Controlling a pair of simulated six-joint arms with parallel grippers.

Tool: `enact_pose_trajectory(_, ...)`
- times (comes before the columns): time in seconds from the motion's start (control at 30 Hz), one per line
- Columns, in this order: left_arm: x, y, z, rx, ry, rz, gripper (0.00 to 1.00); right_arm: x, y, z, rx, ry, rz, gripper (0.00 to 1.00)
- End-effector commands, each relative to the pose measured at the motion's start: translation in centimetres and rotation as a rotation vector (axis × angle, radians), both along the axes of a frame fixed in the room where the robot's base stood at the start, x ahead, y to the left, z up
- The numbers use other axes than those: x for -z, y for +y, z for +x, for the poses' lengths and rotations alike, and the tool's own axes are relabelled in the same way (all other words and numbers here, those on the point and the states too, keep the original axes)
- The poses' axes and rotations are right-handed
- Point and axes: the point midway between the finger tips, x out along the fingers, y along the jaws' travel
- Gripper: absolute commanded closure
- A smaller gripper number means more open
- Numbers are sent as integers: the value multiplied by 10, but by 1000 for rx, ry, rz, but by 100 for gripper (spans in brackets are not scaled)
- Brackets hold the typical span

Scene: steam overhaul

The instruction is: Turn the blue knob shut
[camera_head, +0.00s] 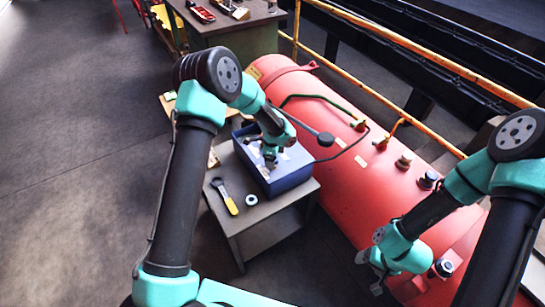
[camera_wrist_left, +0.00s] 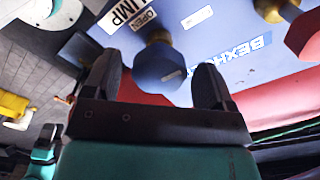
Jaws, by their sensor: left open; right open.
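The blue knob (camera_wrist_left: 160,70) is many-sided and sits on a brass stem against a blue panel (camera_wrist_left: 205,55) with an "OPEN" label beside it. In the left wrist view my left gripper (camera_wrist_left: 155,72) is open, with one finger to each side of the knob and gaps showing on both sides. In the head view the left gripper (camera_head: 270,160) is over the blue box (camera_head: 290,182), and the knob cannot be made out there. My right gripper (camera_head: 374,268) is open and empty, low beside the red boiler (camera_head: 350,200).
A second many-sided knob (camera_wrist_left: 305,35) on brass is at the right edge of the left wrist view. A yellow railing (camera_head: 420,52) runs behind the boiler.

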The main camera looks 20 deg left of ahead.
Motion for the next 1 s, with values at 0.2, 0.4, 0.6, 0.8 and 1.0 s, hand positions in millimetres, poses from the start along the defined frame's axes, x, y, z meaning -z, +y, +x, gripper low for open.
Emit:
enact_pose_trajectory(0.2, -3, 0, 0, -1, 0, 0, 22, 0, 0, 0, 0, 0, 0, 28)
enact_pose_trajectory(0.4, -22, 0, 1, -1, -2, 0, 22, 0, 0, 0, 0, 0, 0, 28)
enact_pose_trajectory(0.6, -58, 0, 1, 0, -4, 0, 22, 0, 0, 0, 0, 0, 0, 28)
enact_pose_trajectory(0.8, -97, 0, 1, 0, -4, -1, 22, 0, 0, 0, 0, 0, 0, 28)
enact_pose_trajectory(1.0, -135, 0, 1, -1, -4, -1, 22, 0, 0, 0, 0, 0, 0, 28)
